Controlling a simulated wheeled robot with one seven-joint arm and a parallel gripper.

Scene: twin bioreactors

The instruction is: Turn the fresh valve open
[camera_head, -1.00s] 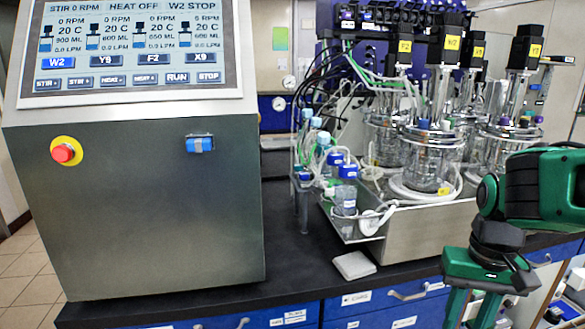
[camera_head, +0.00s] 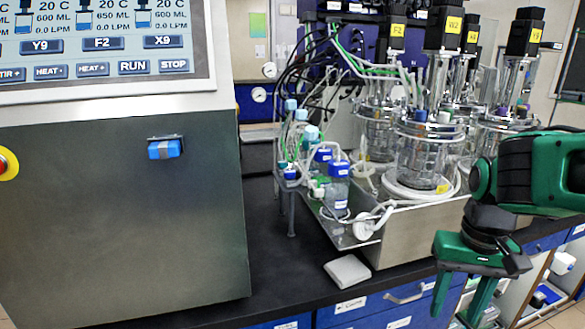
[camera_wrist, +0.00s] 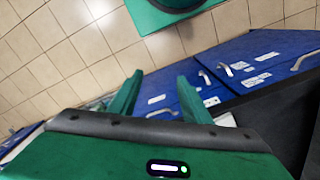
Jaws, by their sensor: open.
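No part carries a readable label naming it the fresh valve. A small blue block with a grey band (camera_head: 165,149), possibly a valve handle, is fixed to the front of the grey console (camera_head: 120,220) in the head view. I cannot tell whether it is open or closed. My gripper (camera_head: 462,300) hangs at the lower right of the head view, well right of the blue block and beside the bench front. Its two green fingers are apart and empty. In the wrist view the gripper (camera_wrist: 160,82) points toward the tiled floor and blue drawers.
Glass reactor vessels (camera_head: 422,158) with labelled black motors stand on a steel base at the bench back. Blue-capped bottles (camera_head: 337,187) and tubing sit left of them. A white pad (camera_head: 347,271) lies on the black bench (camera_head: 285,280). A red button (camera_head: 4,164) is at the left edge.

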